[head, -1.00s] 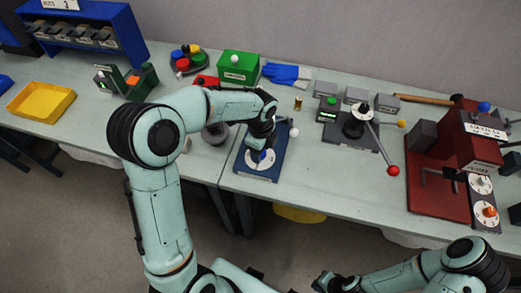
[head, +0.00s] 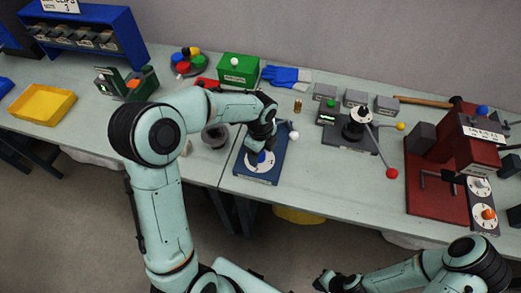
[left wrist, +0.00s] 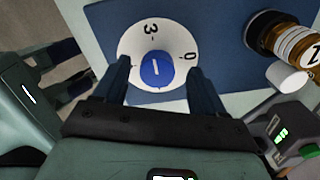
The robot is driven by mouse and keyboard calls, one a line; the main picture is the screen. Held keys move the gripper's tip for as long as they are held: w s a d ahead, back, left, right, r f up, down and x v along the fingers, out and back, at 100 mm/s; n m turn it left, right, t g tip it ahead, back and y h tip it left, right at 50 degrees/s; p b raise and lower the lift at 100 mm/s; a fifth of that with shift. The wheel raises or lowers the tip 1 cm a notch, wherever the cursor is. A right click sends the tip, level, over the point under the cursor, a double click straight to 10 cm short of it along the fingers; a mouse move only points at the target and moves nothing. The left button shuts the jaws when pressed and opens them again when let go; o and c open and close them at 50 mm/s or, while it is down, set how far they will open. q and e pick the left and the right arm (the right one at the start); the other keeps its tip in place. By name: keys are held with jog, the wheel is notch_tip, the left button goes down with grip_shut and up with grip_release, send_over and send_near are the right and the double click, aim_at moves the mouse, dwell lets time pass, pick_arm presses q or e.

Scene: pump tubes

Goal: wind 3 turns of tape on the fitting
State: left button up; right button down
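A blue base plate (head: 272,141) carries a white dial (head: 258,168) with a blue knob (head: 262,157) at its centre. My left gripper (head: 259,150) is over the dial. In the left wrist view, its fingers are spread on either side of the knob (left wrist: 155,70), with gaps showing. The dial (left wrist: 137,39) shows a 3 and a 0; the knob has a white mark. A brass-coloured cylinder (left wrist: 297,42) with a pale marked band sits in a black holder at the plate's edge. I cannot tell whether it is the fitting. My right gripper (head: 323,281) is low, off the table; its fingers are unclear.
A lever stand with a red ball (head: 392,173) stands to the right, then a red press (head: 437,196). A green box (head: 238,68) and blue gloves (head: 286,76) lie behind. Table front between plate and press is clear.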

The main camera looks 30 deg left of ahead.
pick_arm(q)
jog(key=shift+s, duration=0.25)
pick_arm(e)
jog(key=shift+s, duration=0.25)
pick_arm(q)
notch_tip(320, 180, up, 13)
jog(key=p, duration=0.1)
jog(key=shift+r, duration=0.2)
pick_arm(e)
jog(key=shift+w+r, duration=0.85)
jog(key=shift+w, duration=0.1)
